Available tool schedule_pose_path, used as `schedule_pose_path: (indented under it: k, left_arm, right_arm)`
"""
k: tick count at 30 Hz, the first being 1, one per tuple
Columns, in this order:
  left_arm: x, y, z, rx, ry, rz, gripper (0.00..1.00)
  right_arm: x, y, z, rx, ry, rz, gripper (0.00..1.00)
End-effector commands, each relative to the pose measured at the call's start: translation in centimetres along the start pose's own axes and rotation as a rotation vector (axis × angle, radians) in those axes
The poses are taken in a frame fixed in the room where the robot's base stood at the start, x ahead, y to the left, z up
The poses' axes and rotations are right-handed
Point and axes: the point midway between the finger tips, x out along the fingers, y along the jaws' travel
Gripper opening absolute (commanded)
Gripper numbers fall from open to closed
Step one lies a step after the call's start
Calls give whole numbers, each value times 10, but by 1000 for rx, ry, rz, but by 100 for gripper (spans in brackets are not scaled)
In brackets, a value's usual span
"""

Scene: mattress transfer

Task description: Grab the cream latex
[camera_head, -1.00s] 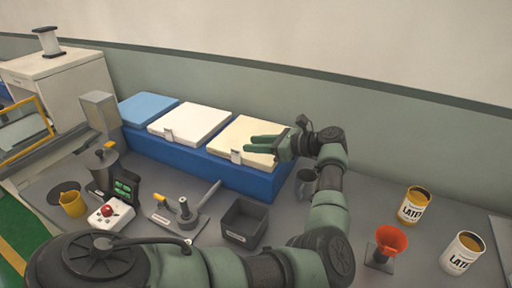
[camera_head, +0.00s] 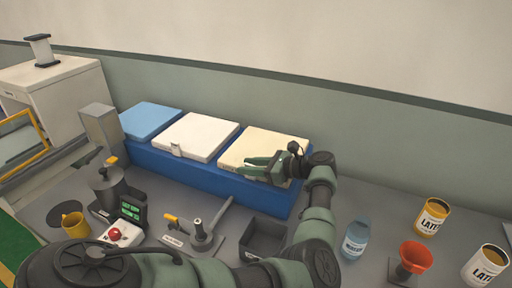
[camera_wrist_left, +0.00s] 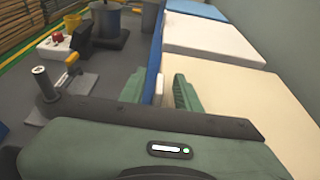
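The cream latex slab (camera_head: 275,143) lies flat at the right end of a row of three on a long blue base (camera_head: 215,180). It also fills the right side of the left wrist view (camera_wrist_left: 235,100). My left gripper (camera_head: 250,166) is at the slab's front edge, its green fingers pointing left. In the left wrist view my left gripper (camera_wrist_left: 160,92) is open, with a small white tag (camera_wrist_left: 159,84) at the slab's edge showing between the spread fingers. I cannot tell whether the fingers touch it. My right gripper is not in view.
A white slab (camera_head: 200,135) and a blue slab (camera_head: 150,118) lie left of the cream one. In front stand a dark open box (camera_head: 263,240) and a lever tool (camera_head: 200,235). A water bottle (camera_head: 355,238), red funnel (camera_head: 415,256) and two latex cans (camera_head: 432,217) stand right.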

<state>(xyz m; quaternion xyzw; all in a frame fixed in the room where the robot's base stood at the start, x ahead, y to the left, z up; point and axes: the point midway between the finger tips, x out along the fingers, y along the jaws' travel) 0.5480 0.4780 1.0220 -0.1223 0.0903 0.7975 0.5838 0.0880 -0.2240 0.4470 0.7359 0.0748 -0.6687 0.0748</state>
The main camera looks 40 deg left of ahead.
Motion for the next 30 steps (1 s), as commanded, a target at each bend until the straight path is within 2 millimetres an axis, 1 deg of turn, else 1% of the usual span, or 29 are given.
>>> schedule_pose_path:
  k: [4, 8, 9, 11, 12, 15, 18, 27, 30]
  left_arm:
    - [0, 0, -2, 0, 0, -1, 33]
    - [0, 0, -2, 0, 0, -1, 33]
    - [0, 0, -2, 0, 0, -1, 22]
    - [0, 0, -2, 0, 0, -1, 5]
    - [0, 0, -2, 0, 0, -1, 0]
    - [0, 0, -2, 0, 0, -1, 0]
    - [0, 0, -2, 0, 1, 0, 0]
    - [0, 1, -2, 0, 2, 0, 0]
    - [0, 1, -2, 1, 2, 0, 0]
  right_arm:
    - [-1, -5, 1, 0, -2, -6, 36]
    - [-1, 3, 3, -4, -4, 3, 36]
    - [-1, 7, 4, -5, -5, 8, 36]
    - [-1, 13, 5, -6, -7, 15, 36]
    - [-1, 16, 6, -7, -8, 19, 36]
    - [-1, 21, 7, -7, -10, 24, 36]
    - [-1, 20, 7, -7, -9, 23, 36]
    - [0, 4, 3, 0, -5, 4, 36]
    - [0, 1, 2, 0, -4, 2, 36]
